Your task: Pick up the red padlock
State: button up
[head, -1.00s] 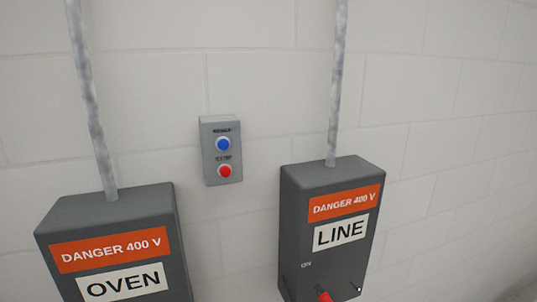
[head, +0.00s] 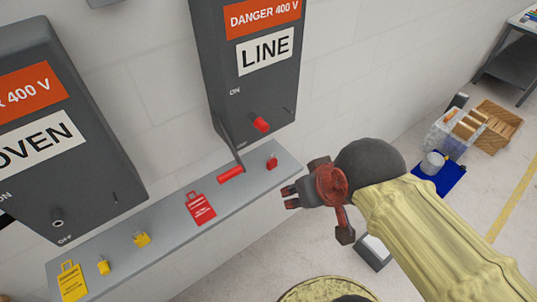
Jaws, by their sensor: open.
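My gripper (head: 316,214) is open and looks empty. It is to the right of and a little below the padlock in the picture, apart from it. Its reddish and dark fingers are spread, with one set close to the shelf's right end.
The OVEN box (head: 75,150) overhangs the left. Floor right holds crates (head: 497,125).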

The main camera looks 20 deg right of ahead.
aim_at(271, 163)
jog(key=k+l+z, duration=0.1)
jog(key=l+z, duration=0.35)
jog(key=l, duration=0.85)
